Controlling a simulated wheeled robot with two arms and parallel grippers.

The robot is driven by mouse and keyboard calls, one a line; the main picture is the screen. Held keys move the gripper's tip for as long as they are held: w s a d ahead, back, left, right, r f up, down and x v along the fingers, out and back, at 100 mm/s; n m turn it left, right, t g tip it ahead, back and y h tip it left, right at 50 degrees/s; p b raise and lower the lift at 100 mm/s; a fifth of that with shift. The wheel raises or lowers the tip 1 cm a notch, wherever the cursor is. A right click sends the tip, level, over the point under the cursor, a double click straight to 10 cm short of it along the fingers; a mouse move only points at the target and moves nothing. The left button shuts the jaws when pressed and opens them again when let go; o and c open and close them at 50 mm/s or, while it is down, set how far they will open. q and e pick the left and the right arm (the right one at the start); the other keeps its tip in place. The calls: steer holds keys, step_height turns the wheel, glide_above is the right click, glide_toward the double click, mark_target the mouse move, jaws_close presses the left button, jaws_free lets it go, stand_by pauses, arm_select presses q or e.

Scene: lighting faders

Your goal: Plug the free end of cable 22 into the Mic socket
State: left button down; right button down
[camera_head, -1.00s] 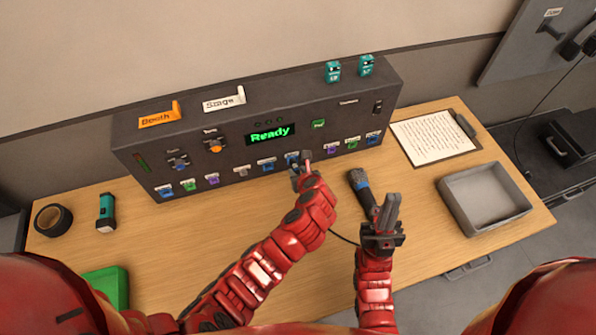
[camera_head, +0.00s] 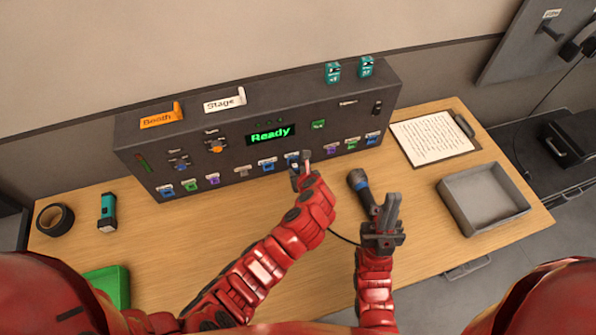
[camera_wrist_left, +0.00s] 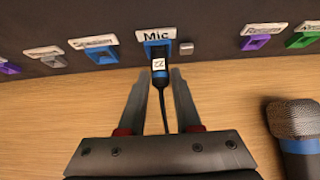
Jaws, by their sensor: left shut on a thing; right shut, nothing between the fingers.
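The Mic socket (camera_wrist_left: 152,46) is a blue socket under a white "Mic" label on the front of the dark console. The plug of cable 22 (camera_wrist_left: 159,64), dark with a white "22" tag, is lined up at the socket and appears to touch or enter it; its depth cannot be told. My left gripper (camera_head: 301,164) is shut on this plug, and its fingertips show in the left wrist view (camera_wrist_left: 161,76). The black cable (camera_wrist_left: 164,110) runs back between the fingers. My right gripper (camera_head: 393,202) is shut and empty over the table, close to the microphone.
The console (camera_head: 225,130) has more labelled sockets, including a blue one (camera_wrist_left: 100,52) left of Mic and a purple one (camera_wrist_left: 256,42) to its right. A microphone (camera_head: 359,184) lies before the console. A grey tray (camera_head: 485,225) and a clipboard (camera_head: 432,138) are at the right.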

arm_select(q)
steer(key=c, duration=1.1)
jaws_free()
steer(key=shift+w+a+r, duration=0.1)
steer(key=shift+r, duration=0.05)
steer(key=o, duration=0.6)
steer(key=shift+w, duration=0.15)
steer(key=shift+s, duration=0.2)
steer(key=shift+s+r+p, duration=0.15)
steer(key=shift+r+p, duration=0.05)
steer(key=shift+p, duration=0.15)
steer(key=p+v, duration=0.6)
steer(key=v, duration=1)
steer(key=shift+s+d+r+p, duration=0.2)
steer(key=shift+p, duration=0.1)
